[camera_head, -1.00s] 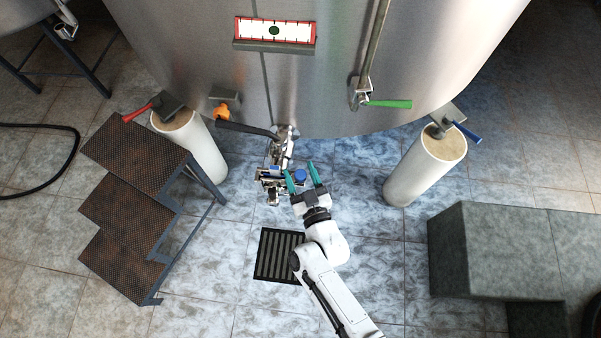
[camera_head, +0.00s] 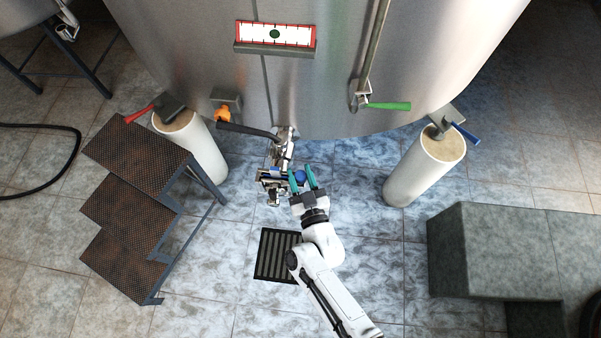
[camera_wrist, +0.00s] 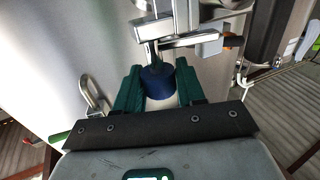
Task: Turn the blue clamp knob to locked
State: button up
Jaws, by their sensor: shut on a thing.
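The blue clamp knob (camera_head: 300,177) is on the metal clamp and valve assembly (camera_head: 276,165) under the tank. In the wrist view the knob (camera_wrist: 157,84) is a dark blue round piece between the two green fingers. My gripper (camera_head: 302,178) has its teal fingers on either side of the knob, shut on it. The wrist view shows my gripper (camera_wrist: 157,90) with one finger left and one right of the knob. The knob's locked or unlocked mark cannot be seen.
The black valve lever (camera_head: 246,129) reaches left above the clamp. White tank legs (camera_head: 203,150) stand to either side. Rusty steps (camera_head: 135,205) stand at left, a grey block (camera_head: 495,250) at right. A floor drain (camera_head: 277,256) lies below the clamp. Open tiles surround my arm.

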jog(key=shift+w+a+r+m+t+h+p, duration=0.1)
jog(key=shift+m+t+h+p, duration=0.1)
jog(key=shift+m+h+p, duration=0.3)
jog(key=shift+r+m+t+h+p, duration=0.1)
jog(key=shift+m+t+h, duration=0.1)
jog(key=shift+h, duration=0.5)
jog(key=shift+f+m+h, duration=0.15)
jog(key=shift+m+h, duration=0.65)
jog(key=shift+h, duration=0.3)
jog(key=o, duration=0.9)
jog(key=shift+o, duration=0.2)
jog(key=s+d, duration=0.1)
jog(key=s, duration=1)
jog(key=shift+d, duration=0.2)
